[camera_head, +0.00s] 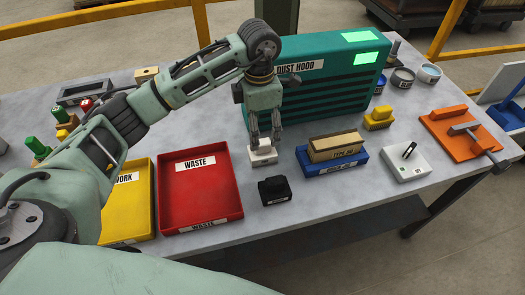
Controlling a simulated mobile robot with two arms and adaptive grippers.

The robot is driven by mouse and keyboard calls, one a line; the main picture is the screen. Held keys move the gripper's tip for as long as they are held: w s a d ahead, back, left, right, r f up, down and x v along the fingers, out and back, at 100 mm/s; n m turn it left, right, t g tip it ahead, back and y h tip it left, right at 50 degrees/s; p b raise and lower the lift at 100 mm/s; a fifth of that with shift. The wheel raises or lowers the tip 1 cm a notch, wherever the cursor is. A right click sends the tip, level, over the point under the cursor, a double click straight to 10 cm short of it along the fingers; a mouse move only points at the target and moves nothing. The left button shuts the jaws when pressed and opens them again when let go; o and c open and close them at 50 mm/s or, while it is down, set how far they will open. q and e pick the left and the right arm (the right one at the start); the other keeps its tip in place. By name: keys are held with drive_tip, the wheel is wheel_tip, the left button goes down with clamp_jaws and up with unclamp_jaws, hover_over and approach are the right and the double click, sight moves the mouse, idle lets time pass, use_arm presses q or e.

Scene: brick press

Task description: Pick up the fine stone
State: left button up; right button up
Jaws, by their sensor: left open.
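My left gripper (264,139) points straight down in front of the dust hood and is open. Its fingertips are at the top of a small white block (263,156), which sits on the table. I cannot tell whether the fingers touch it. No label I can read names the fine stone; this pale block may be it. A dark block (274,189) stands just in front of it, toward the table's near edge. My right gripper is not in view.
The teal dust hood (330,85) stands behind the gripper. A red waste tray (200,200) and a yellow work tray (137,190) lie to the left. A tan block (336,145) on a blue base (331,160), a white device (405,160) and an orange fixture (460,138) are to the right.

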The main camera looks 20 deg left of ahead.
sight(262, 141)
use_arm(q)
drive_tip(key=shift+w+a+f, duration=0.15)
drive_tip(key=shift+w+f, duration=0.15)
drive_tip(key=shift+f, duration=0.4)
drive_tip(key=shift+w+a+f, duration=0.1)
drive_tip(key=shift+w+f, duration=0.15)
drive_tip(key=shift+f, duration=0.8)
drive_tip(key=shift+s+f+p, duration=0.2)
drive_tip(key=shift+f+p, duration=0.05)
drive_tip(key=shift+p, duration=0.25)
drive_tip(key=f, duration=0.1)
drive_tip(key=f+p, duration=0.1)
drive_tip(key=f, duration=0.1)
drive_tip(key=f+p, duration=0.1)
drive_tip(key=f, duration=0.1)
drive_tip(key=shift+w+d, duration=0.2)
drive_tip(key=shift+d, duration=0.15)
drive_tip(key=c, duration=1.5)
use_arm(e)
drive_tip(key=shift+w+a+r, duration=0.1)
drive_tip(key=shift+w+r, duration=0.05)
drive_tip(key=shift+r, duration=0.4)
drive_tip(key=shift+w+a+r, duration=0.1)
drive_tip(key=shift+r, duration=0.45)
